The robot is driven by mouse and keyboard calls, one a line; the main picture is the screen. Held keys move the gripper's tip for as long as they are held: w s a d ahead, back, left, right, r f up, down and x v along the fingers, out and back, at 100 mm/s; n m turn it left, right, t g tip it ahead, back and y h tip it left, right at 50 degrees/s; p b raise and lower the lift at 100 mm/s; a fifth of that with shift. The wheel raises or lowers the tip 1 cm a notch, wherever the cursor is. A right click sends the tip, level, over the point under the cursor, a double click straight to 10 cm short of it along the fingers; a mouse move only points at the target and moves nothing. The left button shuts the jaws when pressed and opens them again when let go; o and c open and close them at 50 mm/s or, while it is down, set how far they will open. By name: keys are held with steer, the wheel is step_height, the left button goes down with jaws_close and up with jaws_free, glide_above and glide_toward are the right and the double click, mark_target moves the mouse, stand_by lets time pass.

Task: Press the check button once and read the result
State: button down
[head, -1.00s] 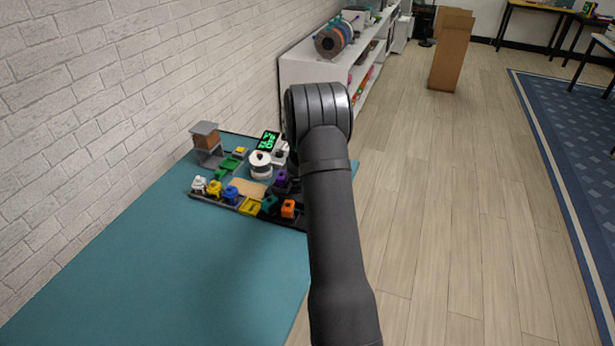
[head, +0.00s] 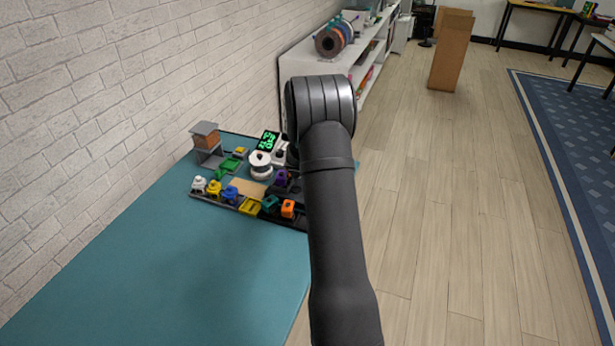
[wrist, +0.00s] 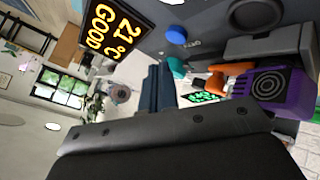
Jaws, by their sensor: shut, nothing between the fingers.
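A small black display (head: 268,141) with green characters stands at the back of the teal table in the head view. Its text is too small to read. A green-lit display also shows in the wrist view (wrist: 205,97), partly covered. A blue round knob (wrist: 176,35) and a teal one (wrist: 177,67) are beyond my fingers there. I cannot tell which part is the check button. My gripper (wrist: 160,84) is shut and empty in the wrist view. In the head view it is hidden behind my arm, close to the cluster of parts.
A purple block (wrist: 265,88) is at the right. Several coloured pieces sit on a dark rack, near a white spool (head: 260,160) and a grey stand (head: 206,145). The front of the teal table (head: 190,265) is clear.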

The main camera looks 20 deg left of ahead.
steer(key=shift+r, duration=1.75)
steer(key=shift+f, duration=0.1)
steer(key=shift+r, duration=2)
steer(key=shift+f, duration=0.15)
